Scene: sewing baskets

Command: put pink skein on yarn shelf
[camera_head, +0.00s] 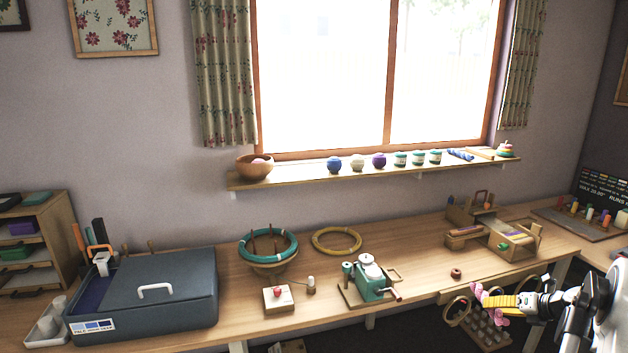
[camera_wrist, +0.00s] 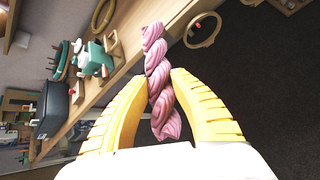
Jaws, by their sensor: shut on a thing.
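The pink skein (camera_wrist: 160,82) is a twisted length of yarn between the two yellow fingers of my gripper (camera_wrist: 156,88) in the wrist view. My gripper is shut on it. In the head view my gripper (camera_head: 503,300) is at the lower right, in front of the table's front edge, and the skein's pink ends (camera_head: 480,293) show at its tip. The yarn shelf (camera_head: 300,180) runs below the window. It holds a wooden bowl (camera_head: 255,172), a blue ball (camera_head: 334,165), a white ball (camera_head: 357,162), a purple ball (camera_head: 379,160) and several jars (camera_head: 418,158).
The table (camera_head: 330,318) carries a grey case (camera_head: 150,300), a teal ring on a stand (camera_head: 268,250), a yellow ring (camera_head: 336,241), a green winder (camera_head: 370,280) and a wooden loom (camera_head: 505,238). Blue twisted skeins (camera_head: 460,154) and a stacked toy (camera_head: 505,150) occupy the shelf's right end.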

